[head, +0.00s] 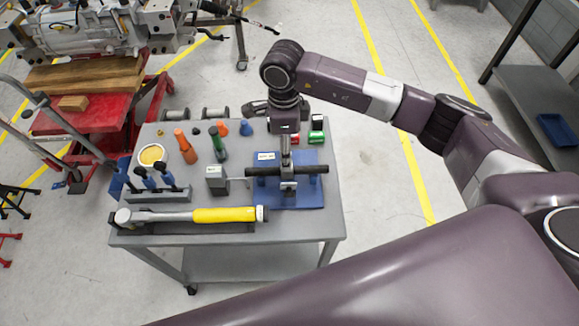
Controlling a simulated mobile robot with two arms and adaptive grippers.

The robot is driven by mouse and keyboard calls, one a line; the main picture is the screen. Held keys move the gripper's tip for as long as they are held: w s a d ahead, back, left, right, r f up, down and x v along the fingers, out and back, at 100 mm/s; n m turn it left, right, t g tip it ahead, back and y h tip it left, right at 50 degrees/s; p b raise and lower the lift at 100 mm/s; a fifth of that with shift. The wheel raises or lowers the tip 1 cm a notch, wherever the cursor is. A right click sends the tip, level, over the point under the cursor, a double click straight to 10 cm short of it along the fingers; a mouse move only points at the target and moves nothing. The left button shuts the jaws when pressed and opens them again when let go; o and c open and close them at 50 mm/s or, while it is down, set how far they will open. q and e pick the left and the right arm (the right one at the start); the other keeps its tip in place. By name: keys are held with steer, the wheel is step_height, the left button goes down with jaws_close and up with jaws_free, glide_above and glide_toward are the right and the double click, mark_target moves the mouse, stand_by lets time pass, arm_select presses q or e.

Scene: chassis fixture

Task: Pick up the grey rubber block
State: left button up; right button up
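A grey block (216,180) stands upright on the grey cart top, just left of the blue fixture plate (303,196). I cannot tell from its look whether it is rubber. My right arm comes in from the right and bends down over the back of the cart. My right gripper (286,120) is above and behind the fixture's metal post, to the right of and farther back than the block, and apart from it. The fingertips are small and unclear, and nothing held can be made out. My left gripper is not in view.
A yellow-handled torque wrench (225,214) lies along the front of the cart. Blue-handled tools (151,180) stand in a rack at left. A black crossbar (262,171) spans the fixture.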

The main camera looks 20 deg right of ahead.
steer(key=shift+w+d+f, duration=0.15)
steer(key=shift+f, duration=0.35)
steer(key=shift+f+p, duration=0.65)
steer(key=shift+f, duration=0.15)
steer(key=shift+s+f+p, duration=0.2)
steer(key=shift+f+p, duration=0.15)
step_height(320, 180, down, 4)
steer(key=shift+r+p, duration=0.15)
steer(key=shift+p, duration=0.7)
steer(key=shift+w+f, duration=0.15)
steer(key=shift+f, duration=0.3)
steer(key=shift+r, duration=0.1)
steer(key=c, duration=1.3)
